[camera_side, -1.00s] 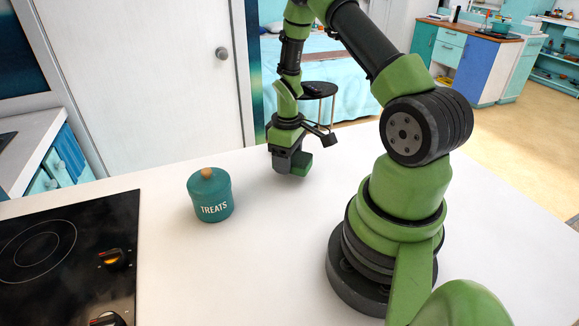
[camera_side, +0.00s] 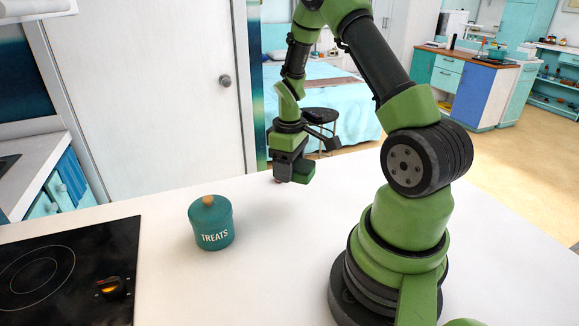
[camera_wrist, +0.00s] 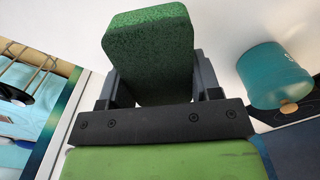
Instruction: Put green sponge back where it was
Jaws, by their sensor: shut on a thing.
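The green sponge (camera_wrist: 150,45) is a speckled block between the two dark fingers of my gripper (camera_wrist: 155,82) in the wrist view. My gripper is shut on it, and the sponge sticks out past the fingers. In the side view, my gripper (camera_side: 291,170) points down near the far edge of the white counter, right of and behind the teal jar. The sponge (camera_side: 303,172) shows there as a small dark green block at the gripper's right side. It looks raised above the counter, though the exact height is hard to tell. Its lower end is partly hidden by the gripper.
A teal jar (camera_side: 211,226) marked TREATS, with a wooden knob, stands on the white counter (camera_side: 230,285). A black cooktop (camera_side: 70,265) is at the left. The counter between jar and arm base is clear. A dark round stool (camera_side: 320,115) stands beyond the counter.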

